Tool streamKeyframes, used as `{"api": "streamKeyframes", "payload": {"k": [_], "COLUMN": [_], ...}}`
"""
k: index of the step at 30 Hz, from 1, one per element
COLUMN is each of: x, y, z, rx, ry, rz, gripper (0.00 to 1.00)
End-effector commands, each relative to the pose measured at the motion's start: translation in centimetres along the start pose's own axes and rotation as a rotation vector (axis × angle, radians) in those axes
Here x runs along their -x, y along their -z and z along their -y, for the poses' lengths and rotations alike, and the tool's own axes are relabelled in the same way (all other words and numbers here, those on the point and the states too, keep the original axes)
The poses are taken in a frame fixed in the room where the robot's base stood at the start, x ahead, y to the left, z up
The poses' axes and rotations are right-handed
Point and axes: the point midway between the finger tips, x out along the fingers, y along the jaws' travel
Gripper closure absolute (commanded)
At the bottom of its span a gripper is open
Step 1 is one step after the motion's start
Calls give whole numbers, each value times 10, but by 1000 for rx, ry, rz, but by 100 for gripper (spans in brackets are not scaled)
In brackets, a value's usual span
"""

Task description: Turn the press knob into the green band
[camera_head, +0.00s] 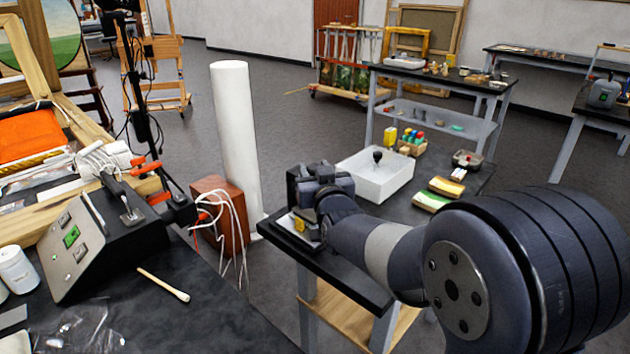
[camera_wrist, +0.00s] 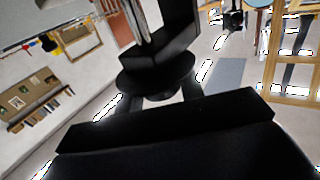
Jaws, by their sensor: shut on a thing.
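My gripper (camera_head: 322,180) is at the near left corner of the dark-topped side table, at a small dark press (camera_head: 300,228) with a yellow patch on its front. In the wrist view my gripper (camera_wrist: 160,92) is shut on a round black part, which looks like the press knob (camera_wrist: 155,76). In the head view the knob is hidden by my gripper and wrist. I cannot make out a green band or a pointer in either view.
A white tray (camera_head: 376,176) with a black-knobbed item stands just behind my gripper. A tall white roll (camera_head: 233,150) and a reddish-brown box (camera_head: 220,214) stand left. A sloped panel (camera_head: 78,250) with a green square sits on the near left bench.

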Motion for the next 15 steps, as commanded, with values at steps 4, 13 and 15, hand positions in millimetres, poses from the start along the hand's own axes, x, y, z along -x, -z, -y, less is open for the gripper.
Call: {"api": "streamKeyframes", "payload": {"k": [4,13,15], "x": [0,0,0], "y": [3,3,3], "z": [0,0,0], "rx": [-2,-3,-2], "ry": [-42,-97,-101], "rz": [-11,-3,-2], "gripper": [87,87,87]}}
